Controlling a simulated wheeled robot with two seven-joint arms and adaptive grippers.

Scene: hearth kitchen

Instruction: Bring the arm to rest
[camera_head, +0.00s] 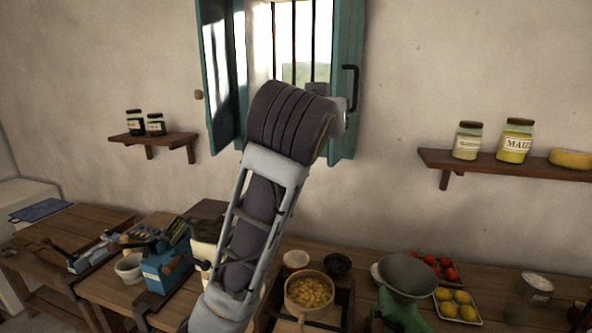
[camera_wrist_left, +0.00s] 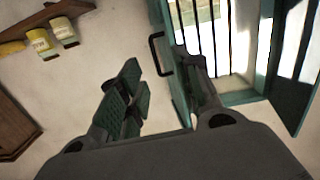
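My left arm (camera_head: 262,205) rises through the middle of the head view, bent at its top in front of the window. Nothing is between the fingers. Behind them are the pale wall and the green shutter with its dark handle. My right arm and gripper are in neither view.
A barred window with a teal shutter (camera_head: 348,75) is behind my arm. A right wall shelf (camera_head: 455,162) holds jars; a left shelf (camera_head: 165,139) holds two. Below, the wooden counter carries a pot of yellow food (camera_head: 310,292), a green-based funnel (camera_head: 408,275), lemons and a blue device (camera_head: 160,272).

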